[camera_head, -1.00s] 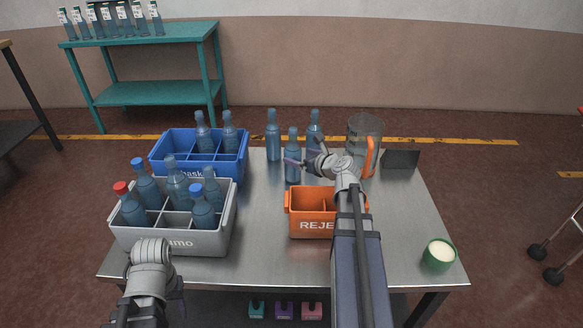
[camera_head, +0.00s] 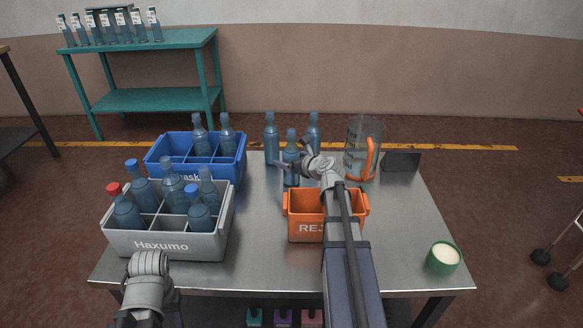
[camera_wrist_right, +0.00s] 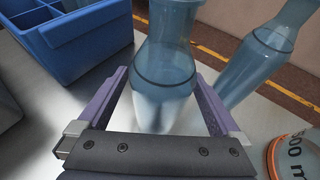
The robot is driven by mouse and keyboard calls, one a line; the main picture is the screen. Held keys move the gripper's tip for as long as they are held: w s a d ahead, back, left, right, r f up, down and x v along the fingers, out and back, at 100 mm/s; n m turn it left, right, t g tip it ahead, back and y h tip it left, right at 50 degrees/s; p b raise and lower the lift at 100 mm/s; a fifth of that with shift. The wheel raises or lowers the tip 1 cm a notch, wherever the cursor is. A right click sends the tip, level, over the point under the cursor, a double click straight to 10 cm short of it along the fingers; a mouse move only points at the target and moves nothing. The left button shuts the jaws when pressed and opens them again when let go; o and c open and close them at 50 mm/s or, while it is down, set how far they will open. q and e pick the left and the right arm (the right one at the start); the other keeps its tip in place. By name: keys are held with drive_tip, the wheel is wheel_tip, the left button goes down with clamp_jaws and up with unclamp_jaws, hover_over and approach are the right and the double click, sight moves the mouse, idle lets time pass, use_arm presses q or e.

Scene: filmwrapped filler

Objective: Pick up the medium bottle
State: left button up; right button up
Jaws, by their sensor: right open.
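Three clear blue uncapped bottles stand on the steel table: a front one (camera_head: 291,152), a back-left one (camera_head: 271,138) and a back-right one (camera_head: 313,130). I cannot tell for sure which is the medium one. My right gripper (camera_head: 292,161) is open, with its fingers around the front bottle. In the right wrist view that bottle (camera_wrist_right: 165,75) stands upright between the two purple fingers (camera_wrist_right: 160,110), with gaps on both sides. Another bottle (camera_wrist_right: 265,50) is beyond the right finger. My left arm shows at the lower left; its jaws cannot be made out.
A blue crate (camera_head: 240,170) and a grey Haxumo crate (camera_head: 185,247) hold bottles at left. An orange reject box (camera_head: 305,230) sits below my right arm. A clear jug (camera_head: 360,140) with orange handle stands close right. A green cup (camera_head: 443,258) is at front right.

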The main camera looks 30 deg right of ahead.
drive_tip(key=shift+x, duration=1.05)
clamp_jaws()
